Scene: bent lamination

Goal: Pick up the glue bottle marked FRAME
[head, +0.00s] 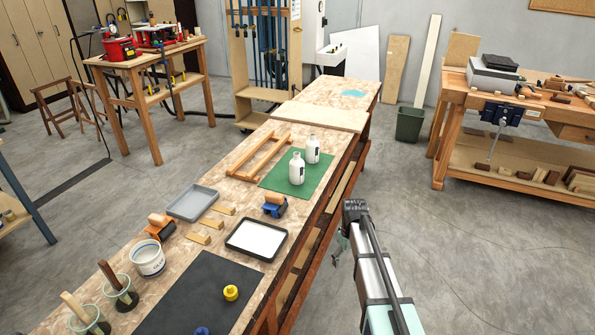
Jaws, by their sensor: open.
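Two white glue bottles stand upright on a green mat (284,184) on the long bench. The nearer bottle (297,169) is at the left and the farther bottle (313,150) is just behind it to the right. Both carry small dark marks, too small to read, so I cannot tell which says FRAME. My gripper (338,243) is at the end of my arm, off the right edge of the bench and apart from both bottles. It is small in view, open, and holds nothing that I can see.
A wooden frame (243,158) lies left of the mat. A grey tray (192,203), a black-rimmed tray (258,239), a blue-handled roller (275,207) and a white tub (148,260) are nearer. A dark mat (190,300) lies in front.

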